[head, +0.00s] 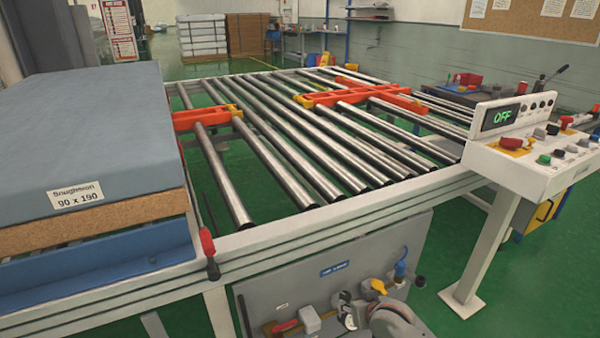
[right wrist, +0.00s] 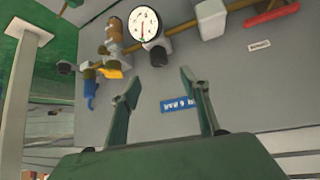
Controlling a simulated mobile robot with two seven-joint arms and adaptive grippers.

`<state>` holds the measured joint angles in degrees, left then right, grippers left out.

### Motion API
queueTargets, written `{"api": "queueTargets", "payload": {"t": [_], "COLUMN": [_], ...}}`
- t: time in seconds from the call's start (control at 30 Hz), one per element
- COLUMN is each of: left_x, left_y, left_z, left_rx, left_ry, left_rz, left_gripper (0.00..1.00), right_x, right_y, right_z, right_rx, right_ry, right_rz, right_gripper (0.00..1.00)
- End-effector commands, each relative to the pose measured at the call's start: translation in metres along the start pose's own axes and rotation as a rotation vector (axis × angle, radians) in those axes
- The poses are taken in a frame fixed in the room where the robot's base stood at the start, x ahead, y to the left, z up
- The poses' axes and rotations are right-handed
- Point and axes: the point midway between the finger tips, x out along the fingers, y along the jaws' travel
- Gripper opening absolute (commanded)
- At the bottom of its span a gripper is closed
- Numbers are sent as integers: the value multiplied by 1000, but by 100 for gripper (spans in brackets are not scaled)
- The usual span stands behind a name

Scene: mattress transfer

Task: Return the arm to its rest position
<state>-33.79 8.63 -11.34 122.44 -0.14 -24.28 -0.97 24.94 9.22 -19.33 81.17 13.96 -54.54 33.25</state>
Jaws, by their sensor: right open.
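My right gripper (right wrist: 157,92) shows in the right wrist view with its two fingers spread apart and nothing between them. It faces a grey panel that carries a pressure gauge and fittings; how far off the panel is I cannot tell. A blue-grey mattress (head: 85,130) with a label reading 90 x 190 lies on a brown layer (head: 100,226) over a blue base at the left end of the roller table.
The roller conveyor (head: 300,140) has bare metal rollers and orange brackets (head: 360,93). A control panel (head: 535,140) reading OFF stands at right. Below the frame is a grey cabinet (head: 340,270) with valves; its gauge (right wrist: 144,23) shows in the wrist view. Green floor is open at lower right.

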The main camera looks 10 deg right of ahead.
Motion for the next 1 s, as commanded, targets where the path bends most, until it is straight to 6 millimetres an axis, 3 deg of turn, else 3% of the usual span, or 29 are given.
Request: {"api": "queueTargets", "payload": {"t": [0.17,0.27,0.47,0.7,0.9,1.0], "left_x": [-4,-7,-17,-27,-35,-37], "left_y": [-7,-10,-5,-2,1,2], "left_z": [-24,-35,-37,-47,-42,-39], "left_rx": [1,-2,-20,-46,-59,-63], "left_ry": [33,44,32,30,7,1], "left_rz": [-10,-13,-2,6,13,16], "left_gripper": [45,45,45,45,45,45], "right_x": [-29,-57,-120,-207,-270,-289], "right_y": [-12,-22,-38,-49,-52,-52], "right_z": [25,49,99,152,180,188], "right_rx": [-29,-56,-112,-177,-222,-238], "right_ry": [25,49,94,140,166,172], "right_rz": [-32,-58,-97,-122,-127,-126], "right_gripper": [45,45,45,45,45,45]}}
